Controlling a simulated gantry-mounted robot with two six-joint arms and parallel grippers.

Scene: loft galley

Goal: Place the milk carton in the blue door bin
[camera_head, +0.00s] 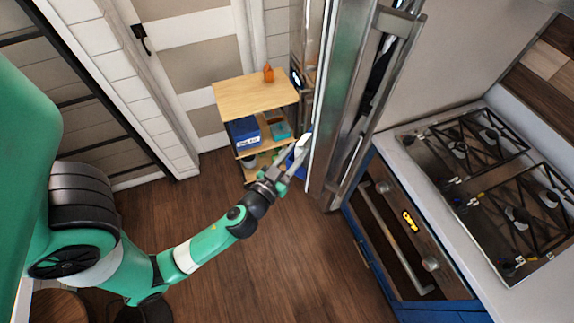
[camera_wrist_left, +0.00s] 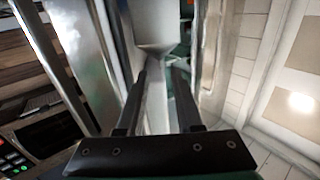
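My left gripper (camera_head: 291,166) is beside the inner side of the open fridge door in the head view, with its fingers spread. A small white thing, apparently the milk carton (camera_head: 303,143), shows just beyond the fingertips against the door. A patch of blue, apparently the blue door bin (camera_head: 297,158), is partly hidden behind the fingers. In the left wrist view a pale carton-like shape (camera_wrist_left: 157,22) lies ahead of and between the two fingers (camera_wrist_left: 160,75). Contact with the fingers is not clear. My right gripper is not in view.
A wooden shelf unit (camera_head: 250,92) with an orange bottle (camera_head: 268,73), a blue box (camera_head: 243,132) and a teal container (camera_head: 280,130) stands behind the gripper. The tall fridge door (camera_head: 335,110) is close on the right. A stove (camera_head: 490,170) is farther right. The floor (camera_head: 270,270) is clear.

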